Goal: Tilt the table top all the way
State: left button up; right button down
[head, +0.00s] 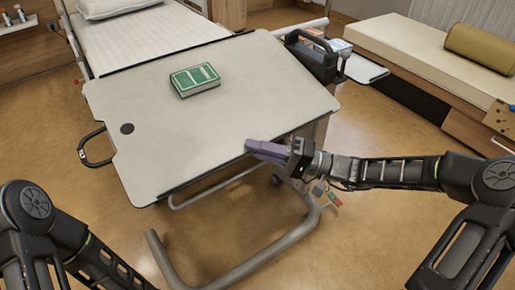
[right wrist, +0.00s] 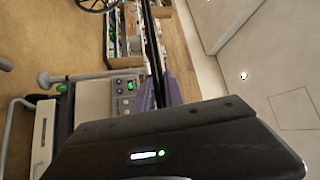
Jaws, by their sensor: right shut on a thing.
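The pale table top (head: 222,120) spans the middle of the head view, with a dark edge strip. How far it is tilted I cannot tell. Its dark edge also shows nearly edge-on in the right wrist view (right wrist: 153,45). My right gripper (head: 262,148), with purple fingers, is shut on the near right edge of the table top. One purple finger (right wrist: 178,88) shows beside the edge in the right wrist view; the gripper's dark body hides much there. My left arm is at the lower left of the head view; its gripper is out of the picture.
A green book (head: 195,79) lies on the table top. A black loop handle (head: 91,150) sticks out at its left. A dark device (head: 312,57) stands by the far right corner. The bed (head: 140,38) is behind, a bench (head: 430,55) at right. The grey table base (head: 230,272) stands below.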

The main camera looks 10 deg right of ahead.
jog(key=shift+w+a+f+b, duration=0.1)
jog(key=shift+w+f+b, duration=0.2)
jog(key=shift+f, duration=0.45)
jog(key=shift+w+a+f+b, duration=0.1)
jog(key=shift+w+f+b, duration=0.15)
jog(key=shift+f, duration=0.5)
jog(key=shift+w+a+f+b, duration=0.1)
jog(key=shift+w+f+b, duration=0.2)
jog(key=shift+f, duration=0.45)
jog(key=shift+s, duration=0.1)
jog(key=c, duration=1.6)
grip_release()
jog(key=shift+o, duration=0.2)
jog(key=shift+d, duration=0.1)
jog(key=p+v, duration=0.1)
jog(key=v, duration=0.6)
jog(key=shift+s+d, duration=0.15)
jog(key=shift+d, duration=0.1)
